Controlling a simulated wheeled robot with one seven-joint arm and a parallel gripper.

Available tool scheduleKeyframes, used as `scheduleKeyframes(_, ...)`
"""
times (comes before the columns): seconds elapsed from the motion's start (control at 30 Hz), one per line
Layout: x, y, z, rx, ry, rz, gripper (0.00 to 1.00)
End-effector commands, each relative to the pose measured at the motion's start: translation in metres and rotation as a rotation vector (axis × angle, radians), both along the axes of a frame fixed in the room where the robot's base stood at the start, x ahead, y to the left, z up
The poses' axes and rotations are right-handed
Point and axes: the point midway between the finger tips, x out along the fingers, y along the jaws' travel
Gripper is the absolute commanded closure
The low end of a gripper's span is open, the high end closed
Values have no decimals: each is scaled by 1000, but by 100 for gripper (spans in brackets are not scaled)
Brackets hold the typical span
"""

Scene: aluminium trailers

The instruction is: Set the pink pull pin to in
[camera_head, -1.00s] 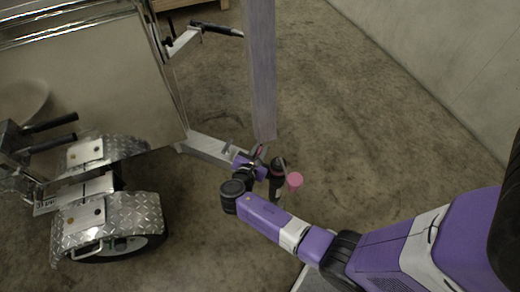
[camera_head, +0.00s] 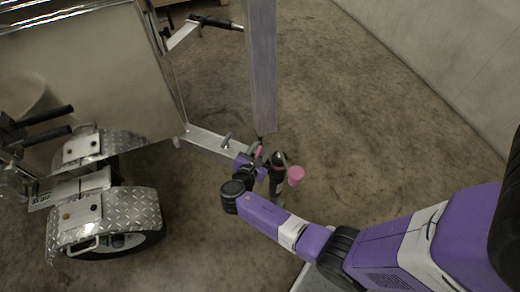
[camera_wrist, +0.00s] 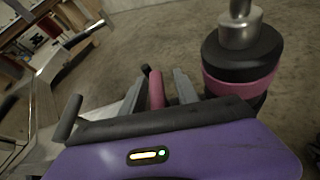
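A slim pink rod with a dark tip, which looks like the pull pin (camera_wrist: 156,90), stands between the two grey fingers of my gripper (camera_wrist: 160,92) in the wrist view. The fingers are apart, one on each side of the rod. I cannot tell whether either touches it. The rod's lower end is hidden behind my gripper's body. In the head view, my gripper (camera_head: 262,160) is at the end of the trailer's drawbar (camera_head: 212,142), and a small bit of pink shows there.
A black and pink cylinder with a metal post (camera_wrist: 240,55) stands close right of my fingers in the wrist view. A pink cup-like piece (camera_head: 296,175) is beside my gripper in the head view. The trailer wheel (camera_head: 120,245) is at left. Concrete floor to the right is clear.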

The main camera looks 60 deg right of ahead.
Motion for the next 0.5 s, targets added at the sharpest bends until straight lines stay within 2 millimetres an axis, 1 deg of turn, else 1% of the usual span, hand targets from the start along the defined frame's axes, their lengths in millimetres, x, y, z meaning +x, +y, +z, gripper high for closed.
scheduleKeyframes(0.17, 0, 0, 1, -2, -1, -1, 63)
scheduleKeyframes(0.27, 0, 3, 3, -2, 0, 0, 63)
scheduleKeyframes(0.37, -3, 13, 8, -1, 0, 2, 63)
scheduleKeyframes(0.5, -8, 34, 17, -3, -1, 4, 63)
